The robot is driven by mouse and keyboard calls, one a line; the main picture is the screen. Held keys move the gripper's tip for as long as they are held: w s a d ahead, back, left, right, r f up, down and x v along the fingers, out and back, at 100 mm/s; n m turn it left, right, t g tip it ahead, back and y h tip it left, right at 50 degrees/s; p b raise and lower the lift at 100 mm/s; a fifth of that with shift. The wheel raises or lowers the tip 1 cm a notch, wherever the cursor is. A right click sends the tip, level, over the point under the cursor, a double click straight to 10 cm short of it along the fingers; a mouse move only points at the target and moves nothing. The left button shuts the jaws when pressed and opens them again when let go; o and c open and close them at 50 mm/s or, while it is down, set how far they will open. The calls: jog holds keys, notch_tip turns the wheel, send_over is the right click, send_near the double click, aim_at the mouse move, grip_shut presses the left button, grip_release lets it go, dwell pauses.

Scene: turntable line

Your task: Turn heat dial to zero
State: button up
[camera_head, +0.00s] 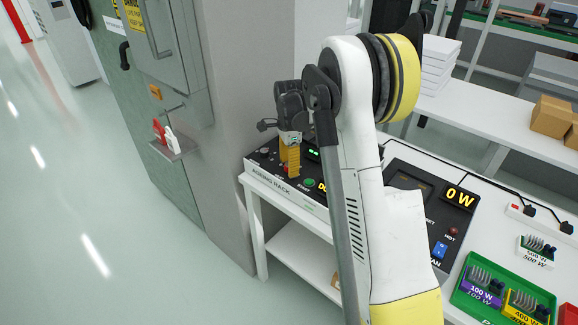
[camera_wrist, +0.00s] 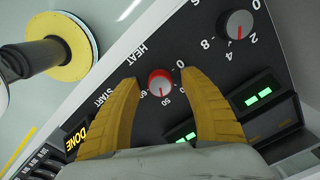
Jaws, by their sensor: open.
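The heat dial (camera_wrist: 160,83) has a pale cap and a red ring, beside the label HEAT. A red mark on its cap appears to point down toward 50; the 0 is at its upper right. My gripper (camera_wrist: 159,78) is open, with one yellow finger on each side of the dial. I cannot tell whether either finger touches it. In the head view my gripper (camera_head: 290,158) points down over the black aging rack panel (camera_head: 265,156). The heat dial cannot be made out there, behind or below the fingers.
A second, grey dial (camera_wrist: 236,24) sits at the upper right of the wrist view. Green-lit displays (camera_wrist: 258,97) and a yellow DONE sign (camera_wrist: 76,142) are near my fingers.

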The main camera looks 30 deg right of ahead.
grip_shut()
jog(key=shift+n, duration=0.4)
jog(key=n+p, duration=0.1)
jog(key=n, duration=0.2)
jog(key=shift+r+n, duration=0.1)
jog(key=shift+n, duration=0.3)
jog(key=n+p, duration=0.1)
jog(key=n, duration=0.3)
jog(key=shift+n, duration=0.3)
jog(key=n+p, duration=0.1)
jog(key=n, duration=0.9)
jog(key=shift+n, duration=2.3)
